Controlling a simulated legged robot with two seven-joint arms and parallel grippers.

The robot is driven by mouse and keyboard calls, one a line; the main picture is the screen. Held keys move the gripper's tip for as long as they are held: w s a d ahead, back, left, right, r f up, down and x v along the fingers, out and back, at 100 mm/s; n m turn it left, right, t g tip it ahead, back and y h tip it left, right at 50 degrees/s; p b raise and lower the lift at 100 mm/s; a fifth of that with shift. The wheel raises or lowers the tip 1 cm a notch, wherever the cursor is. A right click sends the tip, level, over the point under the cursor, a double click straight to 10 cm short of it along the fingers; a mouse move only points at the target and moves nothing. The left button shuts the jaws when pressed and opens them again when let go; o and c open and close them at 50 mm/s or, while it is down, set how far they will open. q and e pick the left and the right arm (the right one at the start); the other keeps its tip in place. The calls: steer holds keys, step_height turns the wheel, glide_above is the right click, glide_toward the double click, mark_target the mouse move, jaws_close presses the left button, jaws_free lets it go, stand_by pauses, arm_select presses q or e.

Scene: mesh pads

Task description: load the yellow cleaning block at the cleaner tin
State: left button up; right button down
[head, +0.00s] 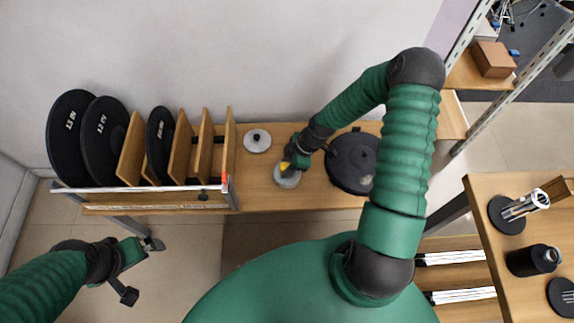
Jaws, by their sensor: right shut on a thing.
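The yellow cleaning block (285,167) shows as a small yellow patch at the tips of my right gripper (289,163). The gripper is shut on it, and the dark fingers hide most of it. The block is at the round grey cleaner tin (288,182) on the wooden bench, over or inside its opening; I cannot tell whether it touches the contents. My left gripper (139,270) is open and empty, low at the left in front of the bench, far from the tin.
A pale round disc with a dark knob (257,140) lies behind the tin. A wooden rack (230,150) with black discs (105,132) fills the left. A table (490,215) with dark items is at right.

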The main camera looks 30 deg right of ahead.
mark_target(287, 165)
steer(key=shift+r+p, duration=3.15)
steer(key=shift+r, duration=0.35)
steer(key=shift+f, duration=0.1)
